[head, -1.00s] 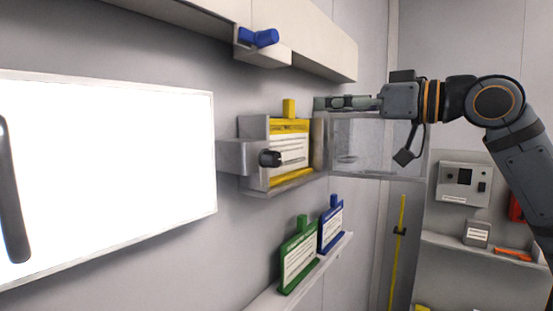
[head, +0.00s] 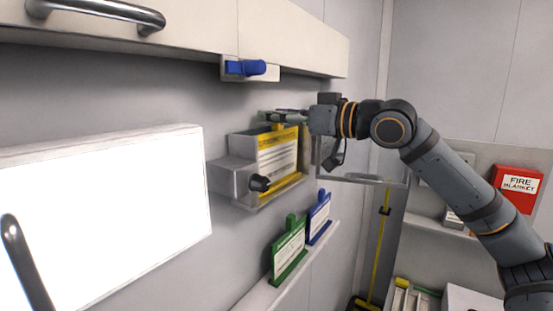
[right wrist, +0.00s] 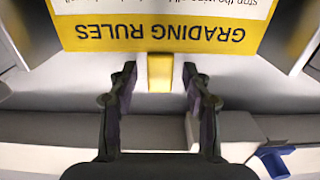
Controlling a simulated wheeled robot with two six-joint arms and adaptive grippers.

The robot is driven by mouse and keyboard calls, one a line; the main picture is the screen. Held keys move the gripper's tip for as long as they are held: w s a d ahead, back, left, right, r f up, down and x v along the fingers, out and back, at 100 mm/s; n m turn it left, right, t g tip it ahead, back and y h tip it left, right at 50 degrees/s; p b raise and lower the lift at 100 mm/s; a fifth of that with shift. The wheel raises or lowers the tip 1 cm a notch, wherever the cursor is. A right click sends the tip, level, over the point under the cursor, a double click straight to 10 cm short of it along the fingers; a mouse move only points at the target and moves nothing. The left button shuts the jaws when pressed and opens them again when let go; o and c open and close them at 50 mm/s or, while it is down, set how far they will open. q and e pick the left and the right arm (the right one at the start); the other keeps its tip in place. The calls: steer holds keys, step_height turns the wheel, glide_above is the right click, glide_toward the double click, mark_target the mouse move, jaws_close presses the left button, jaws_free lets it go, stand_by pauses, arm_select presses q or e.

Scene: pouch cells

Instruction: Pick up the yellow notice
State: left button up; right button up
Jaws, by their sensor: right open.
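The yellow notice (head: 278,152) stands upright in a grey open-fronted wall holder (head: 232,177) in the head view. A small yellow tab sticks up from its top edge. My right gripper (head: 272,116) reaches in from the right at the tab. In the right wrist view the notice (right wrist: 160,38) appears upside down with the words "GRADING RULES". Its yellow tab (right wrist: 160,72) lies between the two open fingers of the right gripper (right wrist: 160,84), with a gap on each side. My left gripper is not in view.
A clear hinged cover (head: 362,180) stands open beside the holder, under my right arm. A green notice (head: 289,248) and a blue notice (head: 318,218) stand on a ledge below. A bright white panel (head: 110,215) is at left.

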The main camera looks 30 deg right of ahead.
steer(key=shift+s, duration=0.2)
steer(key=c, duration=0.4)
jaws_close()
